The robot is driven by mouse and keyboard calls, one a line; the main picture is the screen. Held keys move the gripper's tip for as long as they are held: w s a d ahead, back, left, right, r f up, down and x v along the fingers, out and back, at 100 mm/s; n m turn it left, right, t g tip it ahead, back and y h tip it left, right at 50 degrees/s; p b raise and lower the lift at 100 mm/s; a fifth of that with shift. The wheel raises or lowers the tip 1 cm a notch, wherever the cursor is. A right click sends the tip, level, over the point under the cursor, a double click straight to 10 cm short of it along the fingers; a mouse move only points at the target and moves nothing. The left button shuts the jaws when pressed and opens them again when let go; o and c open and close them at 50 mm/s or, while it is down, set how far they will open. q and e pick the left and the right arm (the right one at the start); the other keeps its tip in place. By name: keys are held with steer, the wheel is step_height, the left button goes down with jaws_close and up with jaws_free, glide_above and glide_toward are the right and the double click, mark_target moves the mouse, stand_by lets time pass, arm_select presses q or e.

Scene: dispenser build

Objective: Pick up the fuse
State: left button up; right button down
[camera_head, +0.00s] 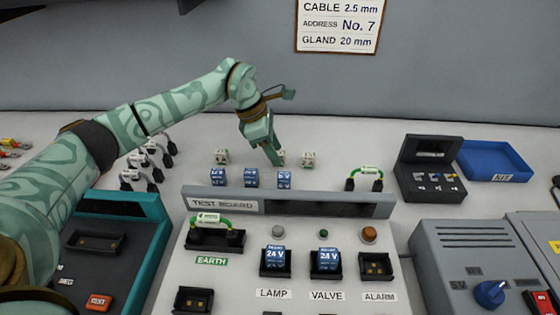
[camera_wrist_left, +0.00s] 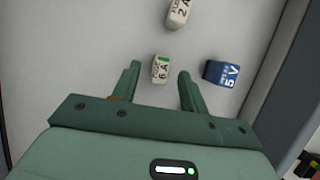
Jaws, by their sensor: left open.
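Three small white fuses stand in a row behind the test board: one on the left (camera_head: 222,156), one partly hidden by my gripper in the middle (camera_head: 282,157), one on the right (camera_head: 308,159). My left gripper (camera_head: 274,160) is at the middle fuse. In the left wrist view, my left gripper (camera_wrist_left: 157,82) is open, with a white fuse marked 6 A with a green band (camera_wrist_left: 160,69) between its fingertips. I see no finger closed on it. Another white fuse, marked 2 A (camera_wrist_left: 179,12), lies beyond. My right gripper is not in view.
A blue block marked 5 V (camera_wrist_left: 220,73) sits just right of the right finger. Blue blocks (camera_head: 251,177) stand in front of the fuses. The test board (camera_head: 345,205) is nearer, with a green-handled link (camera_head: 368,172) behind it. A blue tray (camera_head: 497,178) is at right.

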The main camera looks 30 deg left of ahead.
arm_select(q)
steer(key=shift+x, duration=0.95)
steer(key=shift+r, duration=0.15)
steer(key=shift+c, duration=0.6)
jaws_close()
steer(key=shift+r, duration=0.1)
